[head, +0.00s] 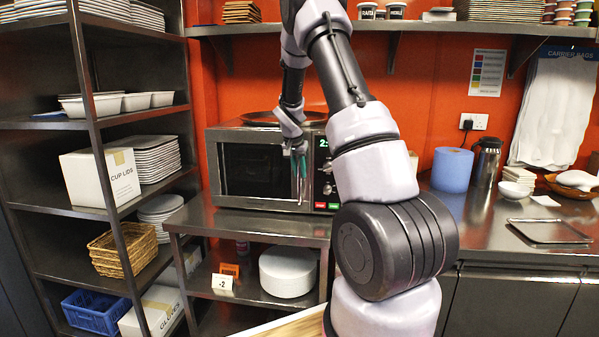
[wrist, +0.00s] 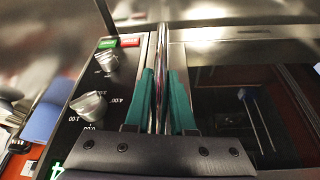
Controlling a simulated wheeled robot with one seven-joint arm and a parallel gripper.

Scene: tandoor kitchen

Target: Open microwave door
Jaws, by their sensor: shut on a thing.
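The microwave (head: 229,137) is a dark steel box with a dark window, standing on a steel counter. Its door (head: 252,170) looks shut, flush with the front. In the wrist view, the door window (wrist: 235,95) is on the right and the control panel (wrist: 100,80) with knobs and green and red buttons is on the left. My gripper (head: 299,168) is at the right edge of the door. In the wrist view, my gripper's teal fingers (wrist: 161,88) lie on either side of the shiny bar handle (wrist: 163,42) and are shut on it.
A black tray (head: 262,117) lies on the microwave. A steel rack (head: 115,125) with dishes and boxes stands at left. A blue roll (head: 452,169) and a flask (head: 487,162) stand on the right counter. A shelf (head: 420,27) runs above.

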